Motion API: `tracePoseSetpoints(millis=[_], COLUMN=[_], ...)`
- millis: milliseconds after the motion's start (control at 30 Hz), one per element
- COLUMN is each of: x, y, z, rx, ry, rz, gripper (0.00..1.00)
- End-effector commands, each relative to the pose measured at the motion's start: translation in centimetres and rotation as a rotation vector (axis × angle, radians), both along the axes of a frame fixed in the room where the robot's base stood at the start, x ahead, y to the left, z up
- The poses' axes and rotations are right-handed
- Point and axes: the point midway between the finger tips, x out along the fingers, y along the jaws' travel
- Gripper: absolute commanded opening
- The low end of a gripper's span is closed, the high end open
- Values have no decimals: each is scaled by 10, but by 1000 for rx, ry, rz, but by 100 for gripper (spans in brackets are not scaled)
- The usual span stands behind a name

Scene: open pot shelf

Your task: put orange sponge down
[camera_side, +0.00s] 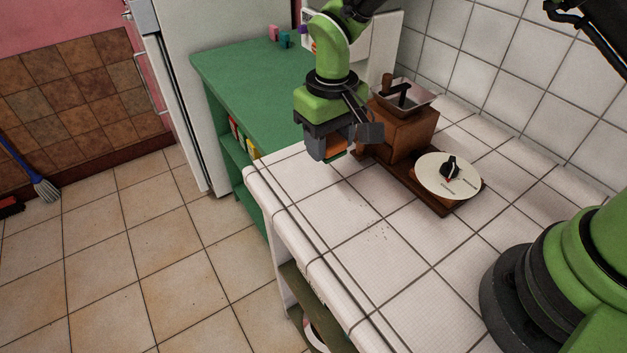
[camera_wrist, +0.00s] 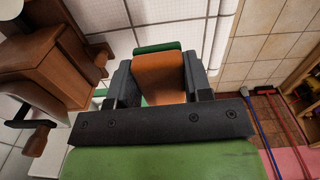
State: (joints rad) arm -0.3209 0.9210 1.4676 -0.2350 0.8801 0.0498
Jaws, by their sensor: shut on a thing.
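The orange sponge (camera_wrist: 160,77) is between the two dark fingers of my gripper (camera_side: 341,149), with a green layer showing at its far end in the wrist view. My gripper is shut on it. In the side view only a small orange part (camera_side: 334,147) shows between the fingers. The gripper points down over the far end of the white tiled counter (camera_side: 350,215), close to its left edge. I cannot tell whether the sponge touches the tiles.
A wooden coffee grinder (camera_side: 408,137) stands right beside my gripper. In front of it a round white dial (camera_side: 448,176) sits on a dark wooden board. A green shelf (camera_side: 240,75) adjoins the counter's far end.

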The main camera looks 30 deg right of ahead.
Motion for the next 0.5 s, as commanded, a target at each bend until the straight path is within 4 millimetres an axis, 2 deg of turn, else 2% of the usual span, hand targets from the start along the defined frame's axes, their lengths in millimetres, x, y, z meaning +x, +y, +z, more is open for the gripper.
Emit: tracePoseSetpoints(millis=[133, 333, 500], x=[21, 34, 35], y=[14, 24, 25], z=[6, 11, -14], rx=[1, 2, 1], ry=[-1, 0, 6], rz=[-20, -39, -43], gripper=[16, 16, 16])
